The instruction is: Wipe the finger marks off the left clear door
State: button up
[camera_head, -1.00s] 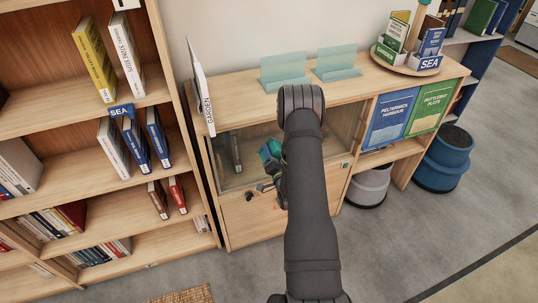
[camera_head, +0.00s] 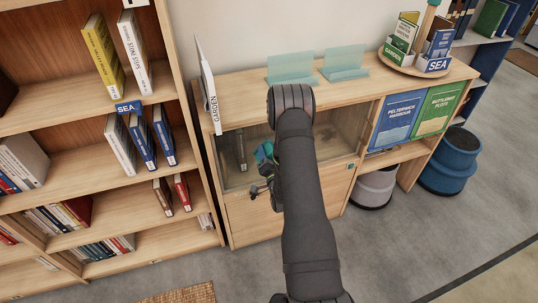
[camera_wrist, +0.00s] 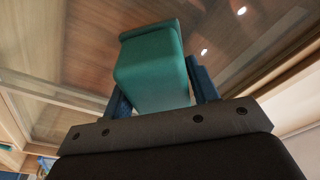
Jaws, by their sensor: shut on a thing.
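The left clear door (camera_head: 234,166) is the glass pane on the left of the low wooden cabinet. A dark upright item shows behind it. My gripper (camera_wrist: 160,90) is shut on a teal block-like wiper (camera_wrist: 150,66), its blue fingers on either side. In the head view the wiper (camera_head: 264,151) is in front of the glass, near the right part of the left door, partly hidden by my arm. In the wrist view its far end is close to the glass; I cannot tell whether it touches. I cannot make out finger marks.
Two pale clear stands (camera_head: 290,67) and a leaning white book (camera_head: 207,85) stand on the cabinet top. A tall bookcase (camera_head: 195,150) is close on the left. A grey stool (camera_head: 374,187) and a blue stool (camera_head: 446,163) stand at right. The floor in front is mostly clear.

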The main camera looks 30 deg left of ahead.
jog(key=shift+d+r+v, duration=0.1)
jog(key=shift+r+v, duration=0.05)
jog(key=shift+v, duration=1.3)
jog(key=shift+d+r+v, duration=0.1)
jog(key=shift+d+v, duration=0.05)
jog(key=shift+v, duration=1.3)
jog(key=shift+w+d, duration=0.1)
jog(key=v, duration=0.2)
jog(key=shift+s+d, duration=0.2)
jog(key=shift+d, duration=0.1)
